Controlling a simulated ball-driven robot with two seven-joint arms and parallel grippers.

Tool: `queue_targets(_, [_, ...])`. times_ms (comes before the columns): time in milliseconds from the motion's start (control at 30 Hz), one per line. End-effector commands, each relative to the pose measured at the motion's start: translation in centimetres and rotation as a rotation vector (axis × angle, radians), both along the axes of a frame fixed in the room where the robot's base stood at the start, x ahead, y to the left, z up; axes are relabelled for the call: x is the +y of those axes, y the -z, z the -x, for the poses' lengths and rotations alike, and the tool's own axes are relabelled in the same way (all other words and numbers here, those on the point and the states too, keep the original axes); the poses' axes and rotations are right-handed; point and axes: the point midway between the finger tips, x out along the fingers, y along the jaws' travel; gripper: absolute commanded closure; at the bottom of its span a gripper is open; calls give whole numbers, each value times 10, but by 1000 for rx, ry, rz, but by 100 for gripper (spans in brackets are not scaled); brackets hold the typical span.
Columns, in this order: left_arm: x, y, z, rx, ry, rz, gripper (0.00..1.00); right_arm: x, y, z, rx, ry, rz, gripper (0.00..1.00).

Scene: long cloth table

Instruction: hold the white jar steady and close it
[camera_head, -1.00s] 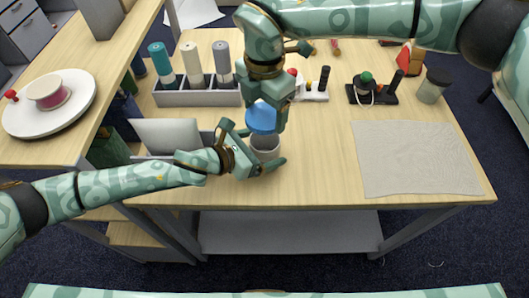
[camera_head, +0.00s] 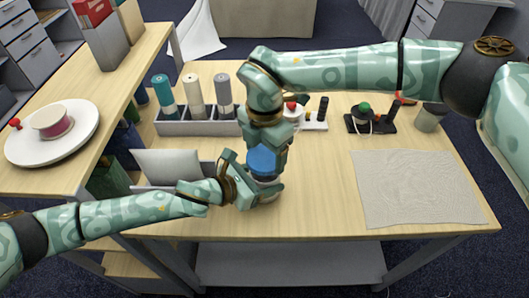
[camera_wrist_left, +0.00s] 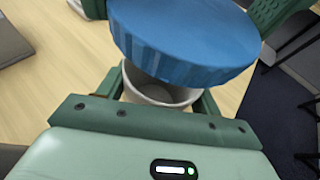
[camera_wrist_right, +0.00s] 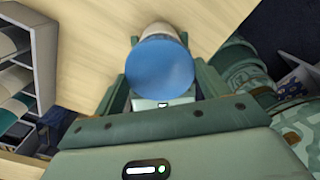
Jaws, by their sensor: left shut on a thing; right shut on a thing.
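The white jar (camera_wrist_left: 160,92) stands near the front edge of the table, with my left gripper (camera_head: 262,190) shut around its body from the left. The blue lid (camera_head: 263,161) is in my right gripper (camera_head: 264,148), which is shut on it from above. In the left wrist view the lid (camera_wrist_left: 185,38) is above the jar's mouth and looks slightly tilted, with part of the rim showing below it. In the right wrist view the lid (camera_wrist_right: 160,68) covers most of the jar. I cannot tell whether lid and rim touch.
A grey rack (camera_head: 200,127) with several spools stands behind at the left. A silver panel (camera_head: 168,166) is left of the jar. Small tools on black stands (camera_head: 372,120) and a dark-lidded jar (camera_head: 430,117) are at the back right. A grey cloth (camera_head: 415,190) lies at the right.

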Motion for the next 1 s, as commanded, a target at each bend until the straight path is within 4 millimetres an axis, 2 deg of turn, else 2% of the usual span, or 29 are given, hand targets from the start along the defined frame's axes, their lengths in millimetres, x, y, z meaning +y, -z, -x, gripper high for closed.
queue_targets(133, [0,0,0,0,0,0,76,0,16,0,1,0,1,47])
queue_targets(633, [0,0,0,0,0,0,76,0,17,0,-1,-1,1,47])
queue_targets(1000, [0,0,0,0,0,0,76,0,34,0,1,-1,1,47])
